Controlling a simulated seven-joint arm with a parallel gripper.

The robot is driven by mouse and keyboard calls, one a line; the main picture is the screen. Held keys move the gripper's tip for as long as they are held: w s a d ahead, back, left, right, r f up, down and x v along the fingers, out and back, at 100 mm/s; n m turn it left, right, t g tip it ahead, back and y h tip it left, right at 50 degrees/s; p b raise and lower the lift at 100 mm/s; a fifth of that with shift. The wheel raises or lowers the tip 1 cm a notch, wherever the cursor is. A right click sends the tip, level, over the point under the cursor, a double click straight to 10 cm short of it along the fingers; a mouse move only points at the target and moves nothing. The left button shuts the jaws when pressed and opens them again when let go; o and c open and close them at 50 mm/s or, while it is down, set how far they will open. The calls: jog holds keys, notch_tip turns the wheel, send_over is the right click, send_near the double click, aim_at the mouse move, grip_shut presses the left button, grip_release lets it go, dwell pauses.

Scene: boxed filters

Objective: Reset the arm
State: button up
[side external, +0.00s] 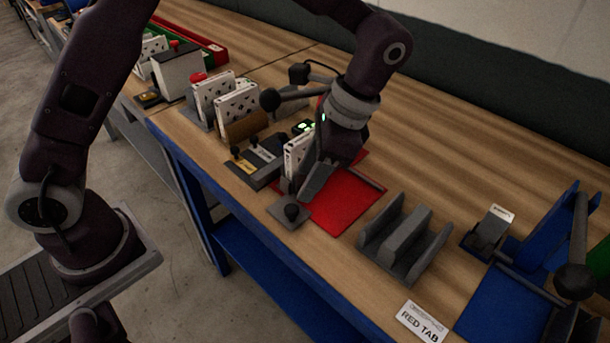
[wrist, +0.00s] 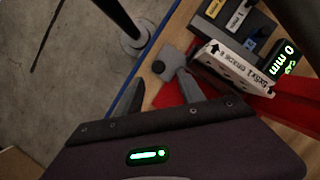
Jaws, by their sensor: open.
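My gripper (side external: 312,182) is low over the red plate (side external: 345,210) in the side external view. Its grey finger points down towards the plate's near left edge. In the wrist view my gripper (wrist: 162,92) has its fingers apart, with nothing seen held between them. A white boxed filter (side external: 296,154) stands upright close beside my gripper, partly hidden by it. It also shows in the wrist view (wrist: 235,68), to the right of the fingers, with an arrow and lettering on its edge. I cannot tell whether a finger touches it.
A grey slotted holder (side external: 405,240) and a blue fixture (side external: 500,300) are to the right. A black-knobbed clamp (side external: 292,212) stands at the red plate's near corner. More white boxes (side external: 237,108) and a labelled button panel (side external: 255,163) are to the left. Bare wood lies behind the holder.

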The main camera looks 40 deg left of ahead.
jog(key=s+a+r+n+t+h, duration=0.25)
jog(key=s+r+t, duration=0.2)
jog(key=r, duration=0.65)
jog(key=s+a+r+n+t, duration=0.1)
jog(key=s+a+n+t, duration=0.1)
jog(key=s, duration=0.4)
jog(key=s+a+r+n+t, duration=0.1)
jog(key=s+a+n+t, duration=0.1)
jog(key=s+a+n, duration=0.2)
jog(key=s+a, duration=0.2)
jog(key=s, duration=0.1)
jog(key=shift+h, duration=0.35)
